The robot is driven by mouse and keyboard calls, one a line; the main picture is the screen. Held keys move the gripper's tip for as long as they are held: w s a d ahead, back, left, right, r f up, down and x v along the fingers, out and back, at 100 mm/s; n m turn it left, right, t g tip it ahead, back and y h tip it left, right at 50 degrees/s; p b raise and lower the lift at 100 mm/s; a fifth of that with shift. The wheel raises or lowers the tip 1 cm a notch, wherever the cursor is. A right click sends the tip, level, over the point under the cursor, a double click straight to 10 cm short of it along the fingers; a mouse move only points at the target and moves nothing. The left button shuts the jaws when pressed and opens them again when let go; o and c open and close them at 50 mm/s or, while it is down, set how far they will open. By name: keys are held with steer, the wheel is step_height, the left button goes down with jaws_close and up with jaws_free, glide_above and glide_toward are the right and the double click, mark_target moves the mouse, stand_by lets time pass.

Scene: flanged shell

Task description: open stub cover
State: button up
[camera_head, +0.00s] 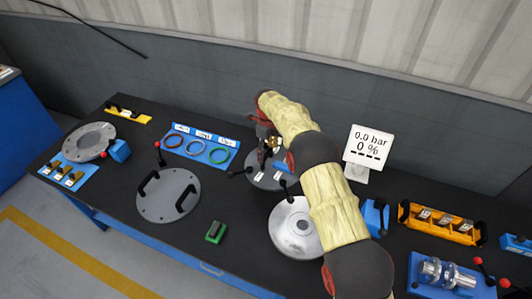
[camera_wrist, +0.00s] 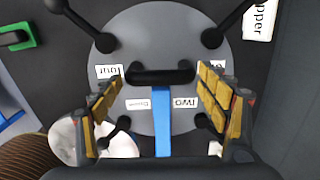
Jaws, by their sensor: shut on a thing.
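The grey round stub cover (camera_head: 262,183) lies at the back middle of the black bench, partly hidden by my arm. In the wrist view the cover (camera_wrist: 160,35) fills the middle, with a black bar handle (camera_wrist: 160,76) across it. Black lever knobs (camera_wrist: 212,38) stand around its edge, and white labels (camera_wrist: 109,71) lie on its face. My gripper (camera_head: 267,146) is above the cover. The exact contact is hard to see.
A silver round part (camera_head: 290,238) stands close in front, beneath my arm. A grey plate with two handles (camera_head: 168,205) and a green block (camera_head: 215,232) lie to the left. A pressure sign (camera_head: 369,146) reads 0.0 bar, 0 %. An orange tray (camera_head: 438,228) is at right.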

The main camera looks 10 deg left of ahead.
steer(key=o, duration=1.7)
step_height(320, 180, up, 12)
steer(key=shift+f, duration=0.1)
